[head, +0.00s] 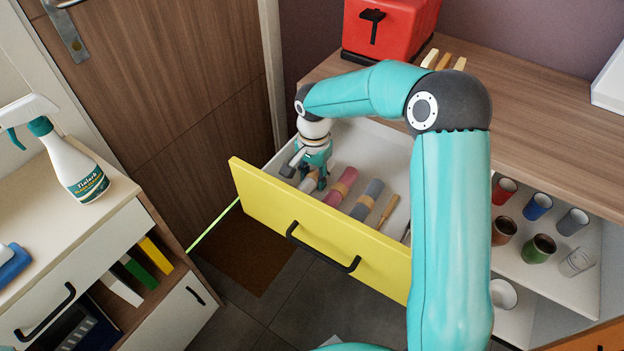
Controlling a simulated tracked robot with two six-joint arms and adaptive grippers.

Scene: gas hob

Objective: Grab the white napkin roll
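The white napkin roll (309,182) lies at the left end of the open yellow-fronted drawer (330,226), partly hidden by my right gripper. My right gripper (305,178) reaches down into the drawer over this roll. Its fingers look spread, one on each side of the roll; whether they touch it is too small to tell. A pink roll (341,186) with a tan band and a grey roll (367,199) with a tan band lie to the right of the white one. My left gripper is not in view.
A wooden-handled utensil (388,210) lies right of the grey roll. The drawer's front wall stands close to the gripper. A red appliance (388,28) stands on the counter behind. Shelves with several cups (538,248) are at right, a spray bottle (72,165) at left.

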